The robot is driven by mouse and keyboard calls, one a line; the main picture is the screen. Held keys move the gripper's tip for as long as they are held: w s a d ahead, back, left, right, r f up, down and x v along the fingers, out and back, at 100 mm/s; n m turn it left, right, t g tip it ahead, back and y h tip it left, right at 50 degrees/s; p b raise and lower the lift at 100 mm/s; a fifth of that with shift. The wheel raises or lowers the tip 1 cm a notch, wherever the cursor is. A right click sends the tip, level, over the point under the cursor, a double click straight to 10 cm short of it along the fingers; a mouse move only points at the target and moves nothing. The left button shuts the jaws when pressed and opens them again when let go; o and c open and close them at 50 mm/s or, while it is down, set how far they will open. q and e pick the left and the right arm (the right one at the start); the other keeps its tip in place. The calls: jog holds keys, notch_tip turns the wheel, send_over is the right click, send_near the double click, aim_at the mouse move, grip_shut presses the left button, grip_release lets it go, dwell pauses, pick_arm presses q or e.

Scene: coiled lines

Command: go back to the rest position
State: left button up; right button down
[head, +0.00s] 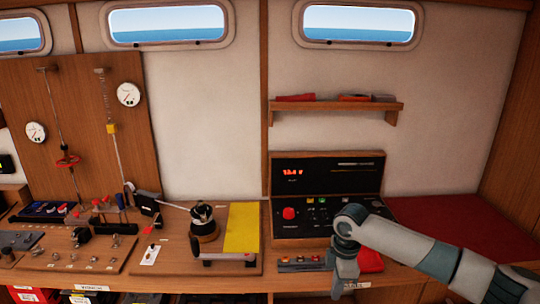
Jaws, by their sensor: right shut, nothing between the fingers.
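My right arm comes in from the right edge of the head view, and its gripper (345,288) points down at the front of the bench, right of the middle. The gripper is shut with nothing held. It is in front of the black control panel (328,176) and close to a red cloth-like item (370,259) partly hidden behind it. I cannot tell whether they touch. My left gripper is not in view.
A winch (204,220) and a yellow sheet (241,228) stand on a wooden board left of the gripper. Small fittings crowd the left bench. A shelf (338,106) hangs above the panel. A red cushion (450,220) lies right, behind my arm.

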notch_tip(320, 180, down, 23)
jog(key=w+a+m+t+y+b, duration=0.1)
jog(key=a+m+t+y+b, duration=0.15)
jog(key=m+b, duration=0.2)
jog(key=s+d+f+m+b, duration=0.1)
jog(key=s+f+m, duration=0.15)
jog(key=f, duration=0.45)
jog(key=s+d+f+m, duration=0.1)
jog(key=s+f, duration=0.3)
jog(key=f, duration=0.3)
jog(key=s+d+f+m+b, duration=0.1)
jog(key=s+d+f+m, duration=0.15)
jog(key=f, duration=0.45)
jog(key=s+d+f+m+h+b, duration=0.1)
jog(key=s+d+f, duration=0.1)
jog(key=s+f, duration=0.8)
jog(key=s+d+f+m+h+b, duration=0.15)
jog(key=s+f, duration=0.35)
jog(key=s, duration=0.8)
jog(key=s+d+f+m+b, duration=0.1)
jog(key=s+f, duration=0.7)
jog(key=s, duration=0.4)
jog(key=s+f+m+g, duration=0.1)
jog(key=s+f, duration=0.2)
jog(key=s, duration=1.4)
jog(key=shift+d+f+g+b, duration=0.2)
jog(key=shift+d+g+b, duration=0.1)
jog(key=shift+d+g, duration=0.1)
